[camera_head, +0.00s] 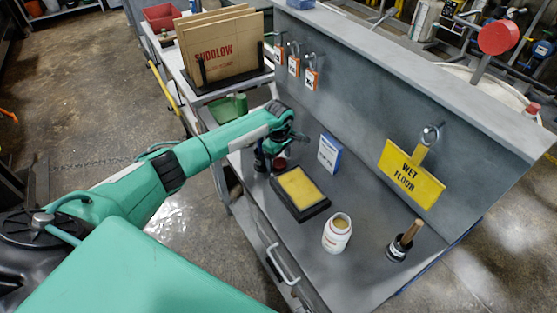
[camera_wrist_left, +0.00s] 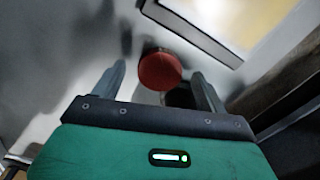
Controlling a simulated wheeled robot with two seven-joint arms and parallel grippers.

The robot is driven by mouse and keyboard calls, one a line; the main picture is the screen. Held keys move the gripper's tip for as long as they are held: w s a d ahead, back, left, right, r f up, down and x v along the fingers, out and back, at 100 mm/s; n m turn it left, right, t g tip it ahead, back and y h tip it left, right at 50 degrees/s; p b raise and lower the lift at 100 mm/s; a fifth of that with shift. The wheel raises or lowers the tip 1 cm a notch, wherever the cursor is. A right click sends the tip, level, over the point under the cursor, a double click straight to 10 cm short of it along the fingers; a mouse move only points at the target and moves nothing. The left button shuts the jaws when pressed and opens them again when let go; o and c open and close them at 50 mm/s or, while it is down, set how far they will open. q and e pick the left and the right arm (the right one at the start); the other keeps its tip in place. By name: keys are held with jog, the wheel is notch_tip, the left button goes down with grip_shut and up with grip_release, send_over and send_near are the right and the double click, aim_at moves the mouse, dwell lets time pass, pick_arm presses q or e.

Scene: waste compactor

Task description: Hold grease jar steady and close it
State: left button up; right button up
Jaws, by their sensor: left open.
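The grease jar (camera_head: 337,236) is a white jar standing upright and open on the grey bench, with yellowish grease showing at its mouth. A small round red lid-like piece (camera_head: 281,163) is further back on the bench, under my left gripper (camera_head: 287,147). In the left wrist view the red piece (camera_wrist_left: 160,71) shows between the two spread fingertips of my left gripper (camera_wrist_left: 157,78), with gaps on both sides. The gripper is open and holds nothing. My right gripper is not in view.
A black tray (camera_head: 310,213) with a yellow pad lies between the gripper and the jar. A blue-white box (camera_head: 329,153) stands behind it. A wooden-handled brush (camera_head: 403,242) stands right of the jar. A grey back panel (camera_head: 365,120) carries tags and a yellow sign (camera_head: 411,178).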

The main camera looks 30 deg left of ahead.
aim_at(279, 162)
pick_arm(q)
jog(key=shift+f, duration=0.4)
jog(key=c, duration=1)
jog(key=shift+r, duration=0.1)
jog(key=shift+r+b, duration=2.95)
jog(key=shift+r, duration=7)
